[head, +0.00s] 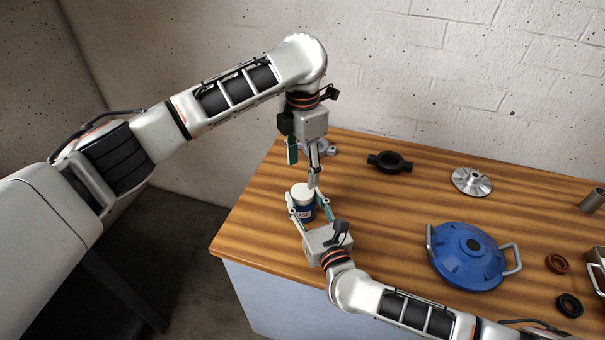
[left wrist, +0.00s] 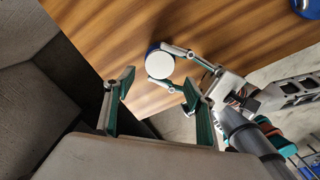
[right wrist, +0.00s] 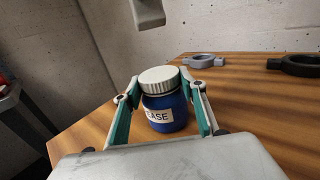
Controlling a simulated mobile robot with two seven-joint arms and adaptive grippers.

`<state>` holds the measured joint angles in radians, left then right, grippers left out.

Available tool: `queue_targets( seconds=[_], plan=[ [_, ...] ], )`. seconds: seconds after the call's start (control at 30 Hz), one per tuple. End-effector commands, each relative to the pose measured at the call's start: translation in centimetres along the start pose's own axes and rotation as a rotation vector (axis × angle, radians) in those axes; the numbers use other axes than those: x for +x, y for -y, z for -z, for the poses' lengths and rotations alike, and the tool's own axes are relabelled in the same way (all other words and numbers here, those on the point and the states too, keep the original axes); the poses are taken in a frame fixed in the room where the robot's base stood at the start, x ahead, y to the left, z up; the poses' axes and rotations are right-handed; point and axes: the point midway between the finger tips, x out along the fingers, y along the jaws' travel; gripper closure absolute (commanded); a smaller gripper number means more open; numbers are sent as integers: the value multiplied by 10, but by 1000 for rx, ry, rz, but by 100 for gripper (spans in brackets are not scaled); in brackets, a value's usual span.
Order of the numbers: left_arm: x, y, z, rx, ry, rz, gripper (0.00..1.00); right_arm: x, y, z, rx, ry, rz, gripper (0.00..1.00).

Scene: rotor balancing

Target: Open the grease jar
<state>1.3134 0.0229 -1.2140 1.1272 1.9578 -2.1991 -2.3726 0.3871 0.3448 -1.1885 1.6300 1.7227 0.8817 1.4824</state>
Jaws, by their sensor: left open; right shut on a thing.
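The grease jar has a white lid (head: 303,190) and a blue body (right wrist: 180,103) with a white label, partly readable as "EASE". It is upright near the table's left edge, lid on. My right gripper (right wrist: 162,100) is shut on the blue body, one finger on each side, below the lid. My left gripper (head: 303,166) is open and empty above the jar, pointing down. In the left wrist view the round lid top (left wrist: 159,65) shows beyond and between the open left fingers (left wrist: 158,92). I cannot tell whether the jar's base touches the table.
The wooden table (head: 380,220) carries a black ring with lugs (head: 390,162), a grey ringed part (right wrist: 203,61), a finned metal rotor (head: 471,181) and a blue housing with handles (head: 467,256). Small rings (head: 569,305) lie at the right. The table middle is clear.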

Motion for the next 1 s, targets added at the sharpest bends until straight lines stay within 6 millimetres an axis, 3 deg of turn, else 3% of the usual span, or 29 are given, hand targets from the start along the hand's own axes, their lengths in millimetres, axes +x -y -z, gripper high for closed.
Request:
queue_targets(
  seconds=[0.17,0.7,1.0],
  plan=[
    [-1,0,0,75,-1,2,45,-2,0,4,0,-7,0,100],
    [67,0,0,73,-1,1,45,-2,0,5,0,-8,-1,100],
    [72,0,0,72,0,0,45,-2,0,5,0,-9,-1,100]
  ],
)
